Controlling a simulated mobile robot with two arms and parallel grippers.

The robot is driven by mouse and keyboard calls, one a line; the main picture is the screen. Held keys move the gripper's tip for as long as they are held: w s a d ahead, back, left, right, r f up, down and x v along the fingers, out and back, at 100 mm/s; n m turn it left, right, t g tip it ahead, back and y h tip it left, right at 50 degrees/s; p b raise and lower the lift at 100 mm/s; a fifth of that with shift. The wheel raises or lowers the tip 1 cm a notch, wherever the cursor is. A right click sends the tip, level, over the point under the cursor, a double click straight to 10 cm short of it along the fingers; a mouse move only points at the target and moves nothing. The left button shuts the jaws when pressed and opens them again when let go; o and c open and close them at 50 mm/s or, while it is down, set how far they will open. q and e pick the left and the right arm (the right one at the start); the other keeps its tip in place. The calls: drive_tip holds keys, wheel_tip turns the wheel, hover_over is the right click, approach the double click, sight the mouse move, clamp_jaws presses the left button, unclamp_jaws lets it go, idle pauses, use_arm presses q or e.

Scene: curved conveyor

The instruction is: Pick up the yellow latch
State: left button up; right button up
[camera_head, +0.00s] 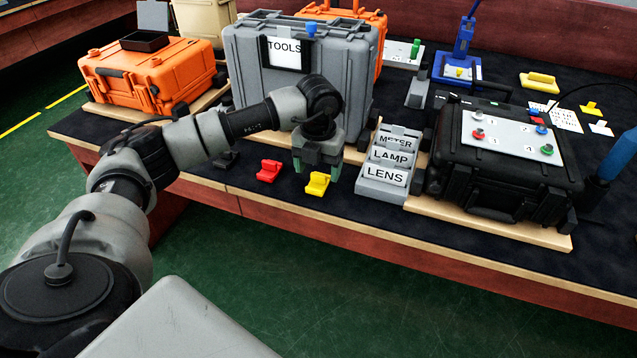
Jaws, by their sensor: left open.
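A yellow latch (317,184) lies on the dark table top near the front edge. My left arm reaches in from the left, and my left gripper (318,166) hangs just above and behind the yellow latch, pointing down. It is open, and I see nothing between its fingers. Whether the fingers touch the latch I cannot tell. A red latch (269,171) lies to the left of the yellow one. My right gripper is not in view.
A grey TOOLS case (245,75) stands behind my gripper. Label blocks (380,192) reading METER, LAMP and LENS stand to the right, beside a black case (470,196) with colored knobs. An orange case (130,85) stands at left. Another yellow piece (539,82) lies at back right.

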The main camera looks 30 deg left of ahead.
sight(318, 181)
use_arm(q)
drive_tip(key=shift+f, duration=1.35)
drive_tip(key=c, duration=1)
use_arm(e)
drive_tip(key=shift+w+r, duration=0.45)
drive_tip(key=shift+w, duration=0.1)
